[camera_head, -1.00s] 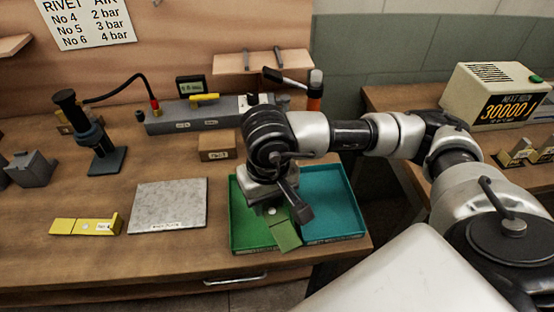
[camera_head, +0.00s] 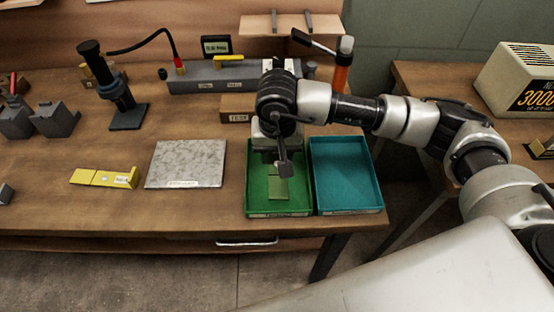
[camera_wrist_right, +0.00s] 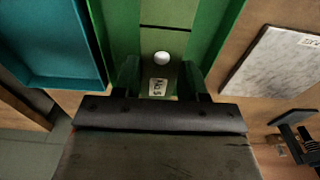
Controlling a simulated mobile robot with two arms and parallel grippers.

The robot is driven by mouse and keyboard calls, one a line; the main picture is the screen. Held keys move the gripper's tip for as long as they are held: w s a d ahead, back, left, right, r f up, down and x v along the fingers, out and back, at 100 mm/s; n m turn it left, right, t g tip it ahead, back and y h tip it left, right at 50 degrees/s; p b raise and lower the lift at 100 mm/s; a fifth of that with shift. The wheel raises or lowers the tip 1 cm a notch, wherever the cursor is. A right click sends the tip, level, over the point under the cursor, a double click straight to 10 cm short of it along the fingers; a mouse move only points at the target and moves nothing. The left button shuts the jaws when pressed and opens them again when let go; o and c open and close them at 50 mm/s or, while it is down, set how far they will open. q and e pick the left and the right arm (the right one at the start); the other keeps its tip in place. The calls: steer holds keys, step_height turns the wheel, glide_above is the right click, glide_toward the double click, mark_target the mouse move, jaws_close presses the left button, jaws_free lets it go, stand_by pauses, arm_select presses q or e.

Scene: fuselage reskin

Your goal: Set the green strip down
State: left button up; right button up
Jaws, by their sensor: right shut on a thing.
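My right gripper (camera_head: 283,168) is over the green tray (camera_head: 262,212) and points down into it. It is shut on the green strip (camera_head: 277,189), whose free end reaches toward the tray's front wall. In the right wrist view, the strip (camera_wrist_right: 168,38) runs between the two fingers (camera_wrist_right: 160,80). It shows a white round spot, a dark cross line and a small "No 5" label. The strip lies roughly along the tray's length, inside its walls. I cannot tell whether it touches the tray floor. My left gripper is not in view.
A teal tray (camera_head: 345,180) stands directly right of the green one. The bench's front edge is close.

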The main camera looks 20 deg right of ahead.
mark_target(277, 158)
step_height(277, 158, down, 4)
steer(key=shift+r+p, duration=0.1)
steer(key=shift+p, duration=0.45)
steer(key=shift+f+b, duration=0.35)
steer(key=o, duration=1)
steer(key=shift+r, duration=0.1)
steer(key=shift+r, duration=0.1)
